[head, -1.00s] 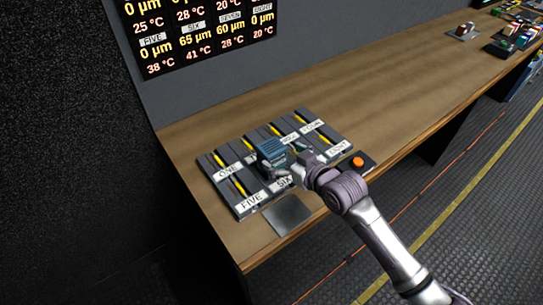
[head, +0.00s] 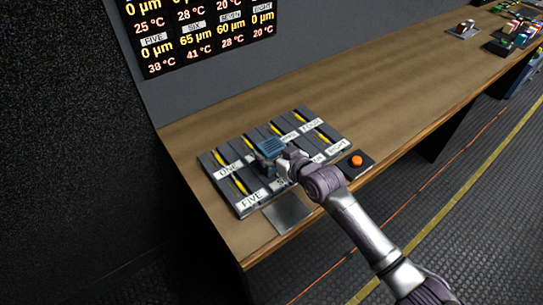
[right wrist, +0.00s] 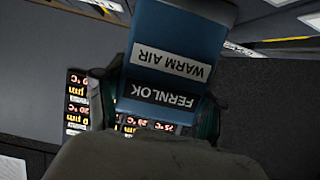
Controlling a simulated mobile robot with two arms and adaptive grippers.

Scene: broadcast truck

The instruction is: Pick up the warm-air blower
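The warm-air blower (head: 268,149) is a blue box over the dark slotted panel (head: 222,183), near its middle. In the right wrist view the blower (right wrist: 178,50) carries the labels WARM AIR and FERNLOK, upside down. My right gripper (head: 281,160) is at the blower's near right side. In the right wrist view its dark fingers lie on both sides of the blower and appear shut on it. I cannot tell whether the blower touches the panel. My left gripper is not in view.
An orange button (head: 357,160) on a black base sits right of the panel. A grey plate (head: 290,215) lies at the front edge. A wall display (head: 205,35) shows µm and °C readings. The wooden bench (head: 370,90) is clear toward the far right, where small items stand.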

